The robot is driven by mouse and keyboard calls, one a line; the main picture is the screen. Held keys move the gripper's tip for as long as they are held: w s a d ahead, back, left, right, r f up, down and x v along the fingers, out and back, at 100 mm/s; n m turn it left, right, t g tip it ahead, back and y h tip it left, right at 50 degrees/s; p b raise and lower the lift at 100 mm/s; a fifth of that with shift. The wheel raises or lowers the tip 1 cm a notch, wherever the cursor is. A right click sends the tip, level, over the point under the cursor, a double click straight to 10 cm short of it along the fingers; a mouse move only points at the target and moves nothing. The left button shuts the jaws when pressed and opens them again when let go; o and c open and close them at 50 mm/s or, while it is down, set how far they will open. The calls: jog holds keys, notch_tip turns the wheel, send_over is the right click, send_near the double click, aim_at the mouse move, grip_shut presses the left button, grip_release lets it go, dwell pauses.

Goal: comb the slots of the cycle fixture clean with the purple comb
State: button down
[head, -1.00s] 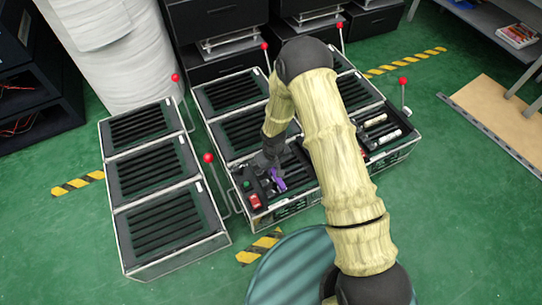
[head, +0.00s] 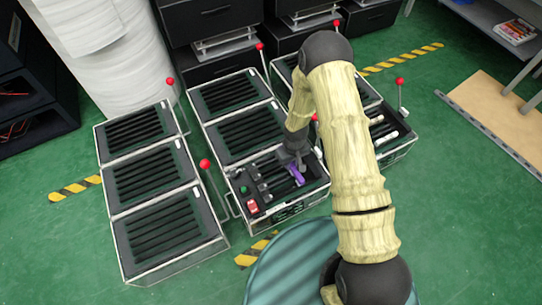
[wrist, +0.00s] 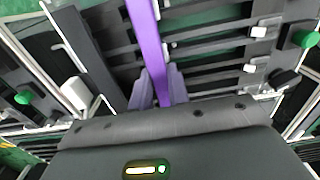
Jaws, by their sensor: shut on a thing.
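My gripper (head: 293,160) is shut on the purple comb (head: 297,175), over the front section of the middle fixture (head: 262,160). In the wrist view the comb (wrist: 148,40) runs up from between my gripper's fingers (wrist: 155,90), above dark slotted bars (wrist: 205,50). I cannot tell whether the comb's teeth sit in a slot. A green button (head: 243,189) and a red switch (head: 252,207) are at that section's left front. No label shows which unit is the cycle fixture.
A left fixture (head: 158,190) with three slotted panels stands beside the middle one. Red-knobbed levers (head: 205,164) stand up at the fixtures' sides. My arm hides part of the right fixture (head: 395,150). Green floor is open at the front right.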

jog(key=shift+w+d, duration=0.15)
jog(key=shift+d, duration=0.3)
jog(key=shift+w+r+p, duration=0.15)
jog(key=shift+r+p, duration=0.05)
jog(key=shift+p, duration=0.25)
jog(key=r+p, duration=0.2)
jog(key=r, duration=0.1)
jog(key=shift+a+r, duration=0.2)
jog(key=shift+r, duration=0.1)
jog(key=shift+d+r+p, duration=0.1)
jog(key=shift+r+p, duration=1.85)
jog(key=shift+r, duration=0.3)
